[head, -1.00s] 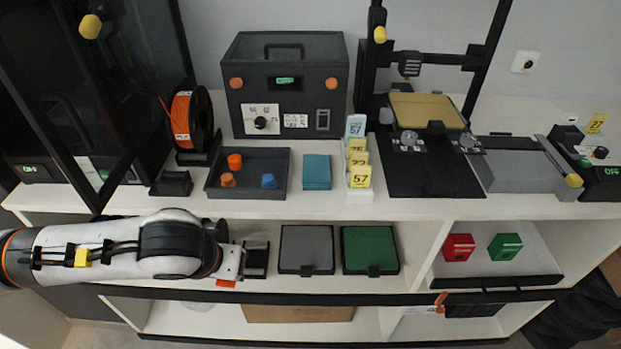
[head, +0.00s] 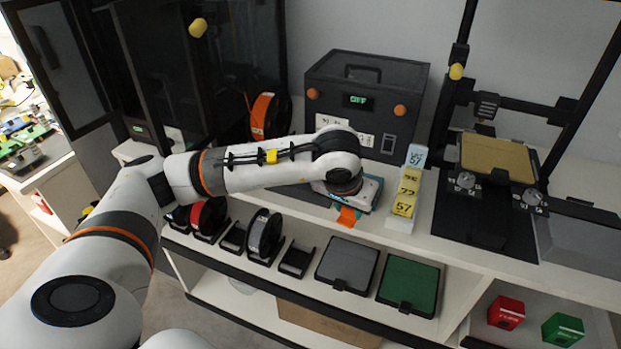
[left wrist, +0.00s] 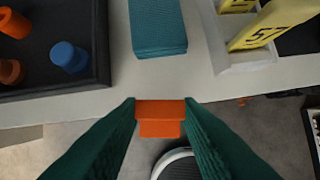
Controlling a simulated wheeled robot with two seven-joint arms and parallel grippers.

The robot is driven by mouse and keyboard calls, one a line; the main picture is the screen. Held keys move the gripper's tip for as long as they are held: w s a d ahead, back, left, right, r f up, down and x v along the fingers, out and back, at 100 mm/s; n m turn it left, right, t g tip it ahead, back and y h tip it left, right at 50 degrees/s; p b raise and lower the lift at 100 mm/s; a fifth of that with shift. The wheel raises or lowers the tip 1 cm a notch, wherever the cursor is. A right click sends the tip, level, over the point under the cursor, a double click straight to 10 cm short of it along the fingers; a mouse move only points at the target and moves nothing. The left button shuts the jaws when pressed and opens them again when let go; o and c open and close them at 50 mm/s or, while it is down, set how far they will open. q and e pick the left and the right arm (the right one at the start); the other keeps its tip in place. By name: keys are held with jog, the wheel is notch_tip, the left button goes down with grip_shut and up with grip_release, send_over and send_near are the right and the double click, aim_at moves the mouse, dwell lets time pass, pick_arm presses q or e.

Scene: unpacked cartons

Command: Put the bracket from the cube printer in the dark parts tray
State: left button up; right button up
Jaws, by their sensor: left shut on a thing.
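My left gripper (head: 348,208) is shut on an orange piece, which I take to be the bracket (left wrist: 160,112). In the left wrist view it sits between the two green fingertips, in front of the shelf's edge and above the floor. In the head view its orange end (head: 347,216) shows below the gripper. The dark parts tray (left wrist: 100,50) is on the upper left in the left wrist view, with orange pieces and a blue piece in it. My right gripper is not in view.
A teal block (left wrist: 158,28) lies between the tray and a white holder (left wrist: 222,58) with yellow number cards. The dark oven-like box (head: 365,100) stands behind. The cube printer cannot be told for sure. Lids, grey (head: 347,265) and green (head: 408,284), lie on the lower shelf.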

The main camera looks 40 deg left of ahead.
pick_arm(q)
jog(key=w+a+r+n+p, duration=0.2)
jog(key=w+a+r, duration=0.6)
jog(key=w+a, duration=0.45)
jog(key=shift+y, duration=0.3)
jog(key=f, duration=0.4)
jog(key=f+p, duration=0.1)
jog(key=f, duration=0.1)
jog(key=shift+s+a+f, duration=0.1)
jog(key=shift+s+f, duration=0.1)
jog(key=shift+s, duration=0.05)
notch_tip(320, 180, down, 3)
jog(key=shift+r+p, duration=0.1)
jog(key=shift+p, duration=0.25)
jog(key=shift+f, duration=0.4)
